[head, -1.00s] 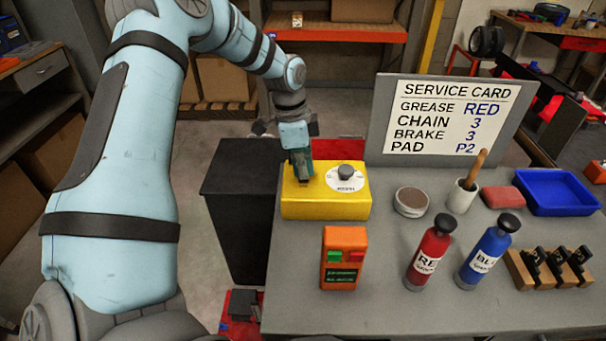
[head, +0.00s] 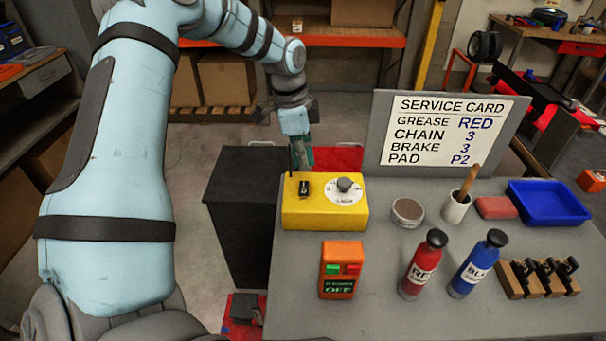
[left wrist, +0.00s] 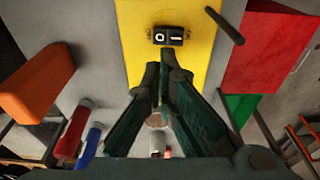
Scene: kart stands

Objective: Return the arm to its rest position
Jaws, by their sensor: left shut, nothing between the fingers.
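My left gripper (head: 301,154) is shut and empty. In the head view it points down just behind the yellow box (head: 325,214), near its back left corner. The yellow box has a black rocker switch (head: 304,188) on its left and a grey knob on a white dial (head: 344,187) on its right. In the left wrist view my left gripper's dark green fingers (left wrist: 160,85) meet at the tips below the rocker switch (left wrist: 168,36), apart from it as far as I can tell. My right gripper is not in view.
An orange box (head: 342,270) with a display reading OFF, a red bottle (head: 422,264) and a blue bottle (head: 478,262) stand on the grey table. A service card (head: 447,132) stands behind. A dark cabinet (head: 240,215) is left of the table.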

